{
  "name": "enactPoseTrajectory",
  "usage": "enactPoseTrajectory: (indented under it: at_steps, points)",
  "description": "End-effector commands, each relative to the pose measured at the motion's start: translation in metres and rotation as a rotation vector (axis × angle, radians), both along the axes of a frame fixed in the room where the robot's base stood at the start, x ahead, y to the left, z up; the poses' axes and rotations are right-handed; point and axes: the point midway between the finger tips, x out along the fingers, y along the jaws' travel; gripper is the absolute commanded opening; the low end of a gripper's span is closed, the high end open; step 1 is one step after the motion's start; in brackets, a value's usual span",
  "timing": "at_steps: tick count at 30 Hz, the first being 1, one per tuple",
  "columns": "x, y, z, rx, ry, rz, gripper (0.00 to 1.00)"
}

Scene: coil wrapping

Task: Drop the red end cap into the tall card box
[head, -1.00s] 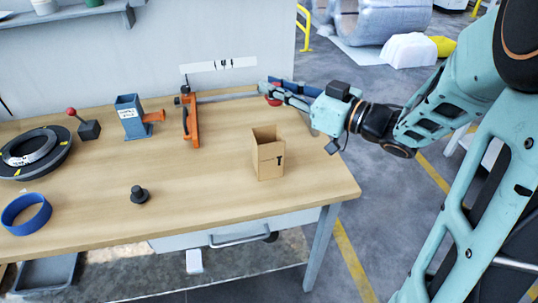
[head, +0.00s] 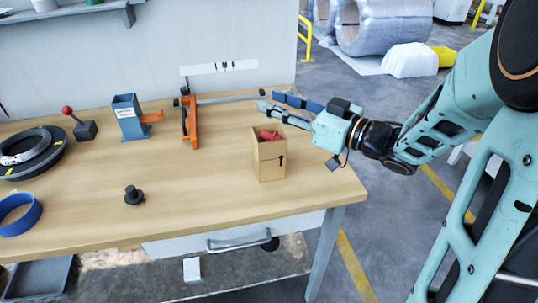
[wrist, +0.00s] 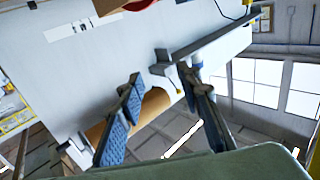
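The red end cap (head: 269,134) shows in the mouth of the tall card box (head: 271,163), just below its rim. How it rests inside is hidden by the box walls. The box stands upright near the right end of the workbench, its top open. My gripper (head: 268,103) is above and behind the box opening, reaching in from the right. Its fingers are spread apart with nothing between them. The two blue-padded fingers also show apart and empty in the wrist view (wrist: 162,78).
An orange clamp-like tool (head: 190,122) and a blue-grey holder (head: 129,117) stand at the back of the bench (head: 225,180). A black knobbed part (head: 134,195) and a blue ring (head: 20,213) lie toward the front left. The bench in front of the box is clear.

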Motion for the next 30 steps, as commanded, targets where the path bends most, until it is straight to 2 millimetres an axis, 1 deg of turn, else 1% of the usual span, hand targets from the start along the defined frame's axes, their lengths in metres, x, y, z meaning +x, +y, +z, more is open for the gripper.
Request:
enactPoseTrajectory:
  at_steps: [8,11,14,24,27,30]
  points:
    - [0.0,0.0,0.0,0.0,0.0,0.0,0.36]
    - [-0.002,-0.005,0.0,-0.001,-0.001,-0.003,0.36]
    - [-0.009,-0.016,0.0,-0.002,-0.001,-0.004,0.36]
    - [-0.048,-0.075,0.0,0.0,0.0,-0.005,0.36]
    - [-0.057,-0.088,0.0,0.0,0.0,-0.004,0.36]
    - [-0.062,-0.096,0.0,0.0,0.0,-0.002,0.36]
